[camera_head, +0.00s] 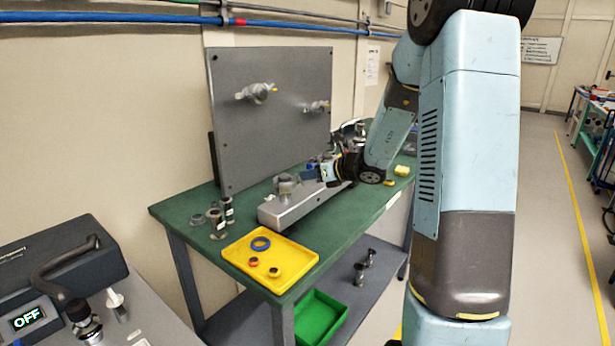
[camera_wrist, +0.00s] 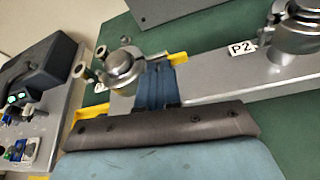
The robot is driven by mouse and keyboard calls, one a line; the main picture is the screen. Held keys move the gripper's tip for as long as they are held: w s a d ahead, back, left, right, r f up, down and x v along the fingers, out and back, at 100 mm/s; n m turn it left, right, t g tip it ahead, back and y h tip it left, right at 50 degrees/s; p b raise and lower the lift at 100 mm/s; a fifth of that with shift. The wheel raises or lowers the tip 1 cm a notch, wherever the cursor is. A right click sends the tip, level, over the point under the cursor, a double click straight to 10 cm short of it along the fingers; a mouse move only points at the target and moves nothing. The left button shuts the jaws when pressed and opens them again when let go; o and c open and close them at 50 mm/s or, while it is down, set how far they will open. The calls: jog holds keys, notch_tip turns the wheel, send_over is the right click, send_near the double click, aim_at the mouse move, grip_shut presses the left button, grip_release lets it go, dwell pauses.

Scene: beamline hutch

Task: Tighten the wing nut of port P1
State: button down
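Port P1 (camera_head: 287,185) carries a silver clamped fitting at the left end of the grey manifold box (camera_head: 290,209). In the wrist view the P1 fitting (camera_wrist: 122,68) stands just left of my gripper's blue fingers (camera_wrist: 158,84); its label is mostly hidden and its wing nut cannot be made out. In the head view my gripper (camera_head: 328,170) is low over the box, right of P1. The fingers appear close together, but their gap is unclear. Port P2 (camera_wrist: 300,32), with its label, is further right in the wrist view.
A yellow tray (camera_head: 290,284) with rings lies at the green table's (camera_head: 180,208) front. Several metal fittings (camera_head: 222,214) stand left of the box. An upright grey panel (camera_head: 270,140) rises behind. A device showing OFF (camera_head: 60,262) is at lower left.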

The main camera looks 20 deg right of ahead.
jog(key=shift+w+d+f+m+t+y, duration=0.2)
jog(key=shift+f+m+y, duration=0.85)
jog(key=shift+m, duration=2.2)
jog(key=shift+w+d+f+m+t+y, duration=0.1)
jog(key=shift+d+f+m+t+y, duration=0.25)
jog(key=shift+m+y, duration=2.05)
jog(key=shift+w+d+f+m+t+y, duration=0.2)
jog(key=shift+f+m+y, duration=0.45)
jog(key=shift+m, duration=3.4)
jog(key=shift+f, duration=0.1)
jog(key=c, duration=1.6)
grip_release()
